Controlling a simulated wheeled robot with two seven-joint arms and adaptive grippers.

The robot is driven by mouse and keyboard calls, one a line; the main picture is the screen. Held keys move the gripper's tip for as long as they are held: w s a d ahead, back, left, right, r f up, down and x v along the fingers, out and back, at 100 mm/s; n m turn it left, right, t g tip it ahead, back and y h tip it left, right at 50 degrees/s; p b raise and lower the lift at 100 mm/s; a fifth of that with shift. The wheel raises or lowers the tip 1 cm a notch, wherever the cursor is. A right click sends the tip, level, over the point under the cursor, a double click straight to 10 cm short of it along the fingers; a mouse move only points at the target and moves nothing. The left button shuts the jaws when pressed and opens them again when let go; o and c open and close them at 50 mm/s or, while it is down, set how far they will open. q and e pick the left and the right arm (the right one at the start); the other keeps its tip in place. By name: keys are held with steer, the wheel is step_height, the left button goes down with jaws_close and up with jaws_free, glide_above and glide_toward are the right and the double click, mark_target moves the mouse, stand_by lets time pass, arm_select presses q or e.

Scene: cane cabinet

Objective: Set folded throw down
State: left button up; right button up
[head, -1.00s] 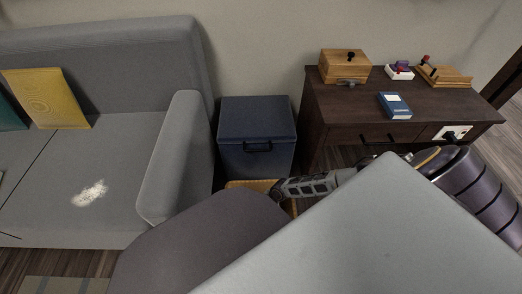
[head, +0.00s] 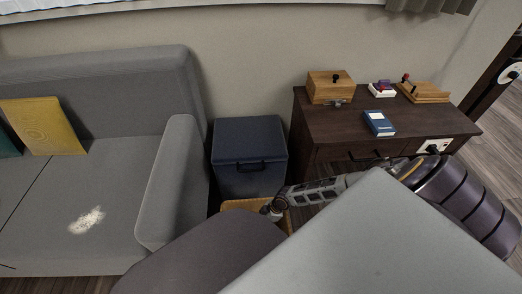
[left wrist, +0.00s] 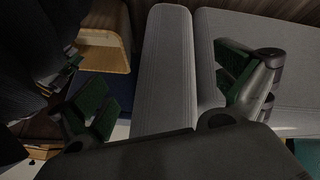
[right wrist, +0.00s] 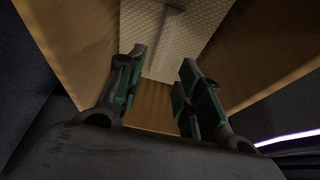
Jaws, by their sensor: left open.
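I cannot make out a folded throw for certain in any view. My right gripper (head: 270,212) reaches low in front of the blue box, at a tan wooden crate (head: 236,204). In the right wrist view its fingers (right wrist: 160,90) are apart, with tan walls and a pale woven surface (right wrist: 165,35) beyond them; I cannot tell whether that surface is cloth or part of the crate. My left gripper (left wrist: 168,95) shows only in its wrist view, open and empty, with the grey sofa arm (left wrist: 165,60) behind its fingers.
The grey sofa (head: 110,170) bears a yellow cushion (head: 42,126) and a whitish patch (head: 86,220). A blue lidded box (head: 250,150) stands between sofa and dark cabinet (head: 345,125). The cabinet top holds a wooden box (head: 330,88), a blue book (head: 379,123) and small items.

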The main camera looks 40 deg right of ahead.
arm_select(q)
steer(key=shift+a+r+p, duration=0.15)
steer(key=shift+r+p, duration=0.15)
steer(key=shift+r, duration=0.4)
steer(key=shift+a+r+p, duration=0.15)
steer(key=shift+r+p, duration=0.1)
steer(key=shift+r, duration=0.45)
arm_select(e)
steer(key=shift+v, duration=1.55)
arm_select(q)
steer(key=shift+s+f, duration=0.1)
arm_select(e)
steer(key=shift+m, duration=0.3)
